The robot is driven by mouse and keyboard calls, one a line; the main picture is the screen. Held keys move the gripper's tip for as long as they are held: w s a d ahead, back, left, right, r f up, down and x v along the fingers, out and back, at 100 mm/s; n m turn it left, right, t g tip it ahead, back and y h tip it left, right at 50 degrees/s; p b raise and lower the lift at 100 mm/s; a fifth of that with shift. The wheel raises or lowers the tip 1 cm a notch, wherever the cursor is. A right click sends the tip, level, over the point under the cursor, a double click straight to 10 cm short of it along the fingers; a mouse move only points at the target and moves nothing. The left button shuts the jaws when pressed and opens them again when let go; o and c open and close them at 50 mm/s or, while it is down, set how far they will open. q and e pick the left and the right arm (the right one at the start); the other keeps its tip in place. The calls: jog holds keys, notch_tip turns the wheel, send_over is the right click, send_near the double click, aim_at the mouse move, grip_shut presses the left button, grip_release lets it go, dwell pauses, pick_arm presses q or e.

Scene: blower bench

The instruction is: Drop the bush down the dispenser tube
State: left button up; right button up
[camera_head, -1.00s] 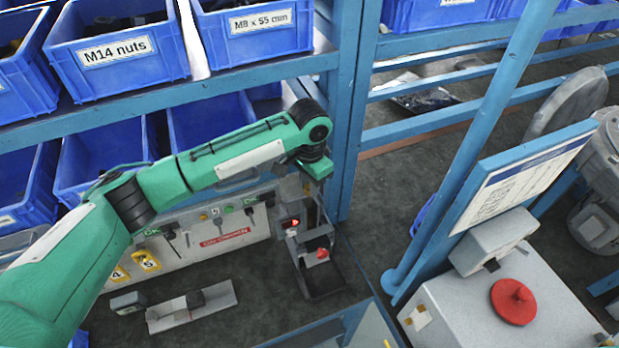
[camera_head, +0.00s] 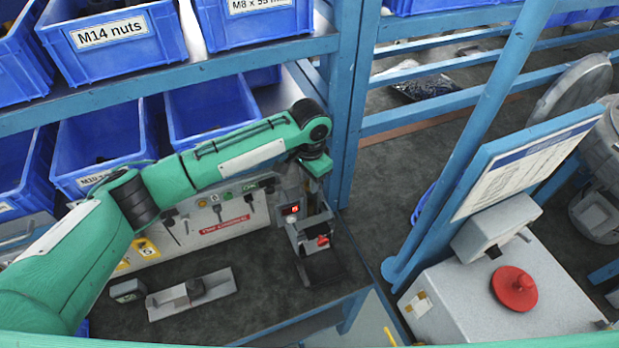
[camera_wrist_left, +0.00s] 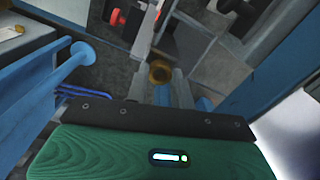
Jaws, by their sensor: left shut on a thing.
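My left gripper (camera_head: 309,182) is at the end of the green arm, just above the dispenser stand at the back of the bench. In the left wrist view my left gripper (camera_wrist_left: 163,88) is shut on the bush (camera_wrist_left: 160,72), a small brass-coloured ring between the fingertips. The bush is too small and covered to make out in the head view. The dispenser stand (camera_head: 312,232) is grey, with a red-lit display and a red part low at its front. Its tube opening cannot be made out clearly. My right gripper is not in view.
A tool panel (camera_head: 225,218) stands behind the bench, left of the stand. A metal plate with a block (camera_head: 192,293) lies on the bench front. A blue shelf post (camera_head: 346,130) rises close right of my gripper. Blue bins (camera_head: 113,50) sit above. A grey cabinet (camera_head: 455,305) stands at right.

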pick_arm(q)
jog(key=o, duration=1)
jog(key=shift+o, duration=0.3)
jog(key=shift+r, duration=0.1)
jog(key=shift+r, duration=0.25)
notch_tip(320, 180, up, 13)
jog(key=b, duration=0.4)
jog(key=shift+b, duration=0.35)
